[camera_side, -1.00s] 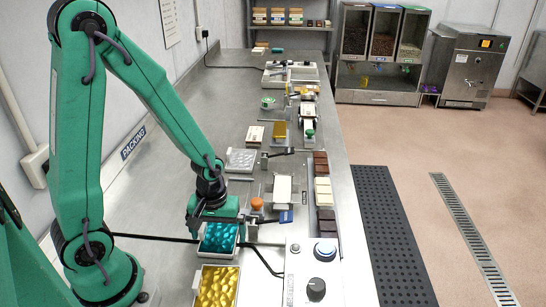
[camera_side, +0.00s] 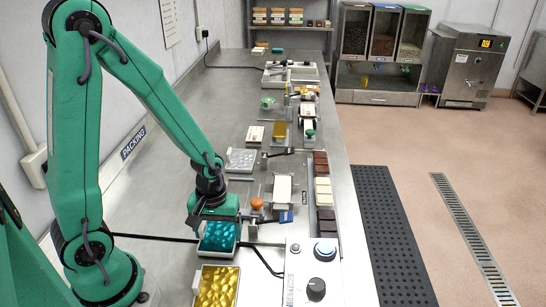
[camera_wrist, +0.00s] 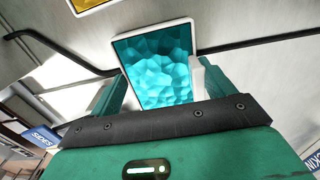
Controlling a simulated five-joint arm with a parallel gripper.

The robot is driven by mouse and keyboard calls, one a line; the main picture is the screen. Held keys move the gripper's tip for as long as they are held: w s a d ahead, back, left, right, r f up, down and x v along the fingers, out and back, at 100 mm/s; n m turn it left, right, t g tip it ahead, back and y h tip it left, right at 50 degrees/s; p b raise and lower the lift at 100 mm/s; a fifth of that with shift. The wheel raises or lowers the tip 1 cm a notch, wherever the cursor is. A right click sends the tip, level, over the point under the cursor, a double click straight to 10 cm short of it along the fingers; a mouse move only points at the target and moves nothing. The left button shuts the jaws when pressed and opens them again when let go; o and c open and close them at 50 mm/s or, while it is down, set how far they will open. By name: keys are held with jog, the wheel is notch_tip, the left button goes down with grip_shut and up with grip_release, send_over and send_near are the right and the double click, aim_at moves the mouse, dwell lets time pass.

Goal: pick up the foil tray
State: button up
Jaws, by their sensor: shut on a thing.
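A white-rimmed tray of crumpled teal foil (camera_side: 214,254) is on the steel bench in front of my arm. In the wrist view the tray (camera_wrist: 150,30) lies between the two fingers. My gripper (camera_side: 217,226) is low over the tray and shut on it, one finger at each side. In the wrist view my gripper (camera_wrist: 162,88) hides the tray's near end. I cannot tell whether the tray touches the bench. A similar tray with gold contents (camera_side: 236,291) sits just nearer the camera.
A white plate (camera_side: 283,188) and chocolate bars (camera_side: 322,188) lie to the right. A control box (camera_side: 312,268) is at the right front. A black cable (camera_side: 265,260) passes beside the teal tray.

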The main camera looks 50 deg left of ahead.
aim_at(219, 236)
jog(key=shift+r, duration=1.7)
jog(key=s+d+r, duration=0.5)
jog(key=d+r, duration=0.2)
jog(key=d, duration=0.3)
jog(key=shift+s+d, duration=0.15)
jog(key=shift+s, duration=0.1)
jog(key=shift+r, duration=0.1)
jog(key=shift+w, duration=0.1)
jog(key=w+a+f, duration=0.3)
jog(key=w+a, duration=1.6)
jog(key=a, duration=0.1)
jog(key=shift+f, duration=0.3)
jog(key=shift+d+f, duration=0.1)
jog(key=shift+f, duration=2.85)
